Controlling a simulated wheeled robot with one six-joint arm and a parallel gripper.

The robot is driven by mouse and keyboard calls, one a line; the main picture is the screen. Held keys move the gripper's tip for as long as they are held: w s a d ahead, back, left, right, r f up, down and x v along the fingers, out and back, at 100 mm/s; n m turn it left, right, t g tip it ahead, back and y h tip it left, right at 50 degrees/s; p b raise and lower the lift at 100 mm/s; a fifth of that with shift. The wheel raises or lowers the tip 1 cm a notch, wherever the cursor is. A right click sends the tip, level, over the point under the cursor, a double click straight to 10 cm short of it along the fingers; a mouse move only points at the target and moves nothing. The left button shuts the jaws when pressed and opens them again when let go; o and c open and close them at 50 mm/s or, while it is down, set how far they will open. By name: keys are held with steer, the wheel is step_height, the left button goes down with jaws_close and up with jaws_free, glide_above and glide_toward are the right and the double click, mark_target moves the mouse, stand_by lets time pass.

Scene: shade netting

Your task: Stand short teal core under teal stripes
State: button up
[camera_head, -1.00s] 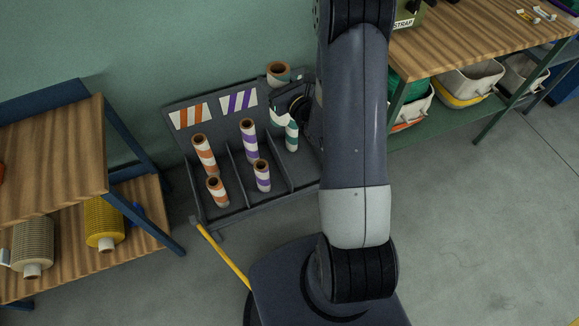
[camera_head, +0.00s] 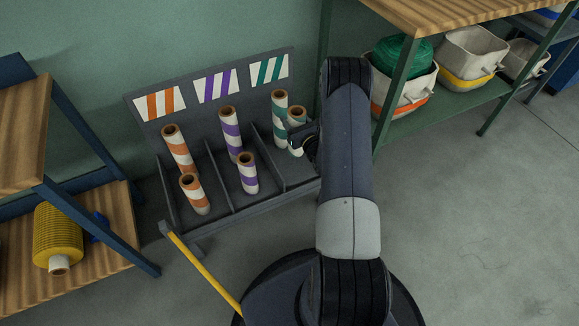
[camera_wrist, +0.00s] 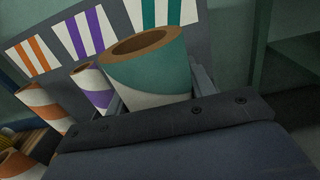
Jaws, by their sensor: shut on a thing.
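The short teal core (camera_head: 297,116), white with teal bands and a brown open top, is upright in the right compartment of the grey rack (camera_head: 195,222), below the teal stripes card (camera_head: 269,70). My gripper (camera_head: 298,142) is shut on it from the right. In the wrist view the core (camera_wrist: 150,80) fills the space between the jaws, with the teal card (camera_wrist: 177,12) behind. A taller teal core (camera_head: 279,107) stands just behind and left of it.
Orange-striped cores (camera_head: 178,150) stand in the left compartment and purple-striped cores (camera_head: 231,135) in the middle one, with dividers between. A green shelf post (camera_head: 395,95) rises close right of my arm. A yellow bar (camera_head: 205,270) slopes at front left.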

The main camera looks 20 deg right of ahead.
step_height(320, 180, down, 13)
steer(key=d+b, duration=0.1)
steer(key=b, duration=0.3)
steer(key=shift+f+b, duration=0.25)
steer(key=shift+b, duration=0.2)
steer(key=o, duration=1.4)
steer(key=shift+r, duration=0.1)
steer(key=shift+r, duration=0.15)
steer(key=s+p, duration=0.1)
steer(key=s, duration=0.3)
steer(key=s+p, duration=0.1)
steer(key=s, duration=0.3)
steer(key=s+p, duration=0.1)
steer(key=s, duration=0.3)
steer(key=shift+d, duration=0.3)
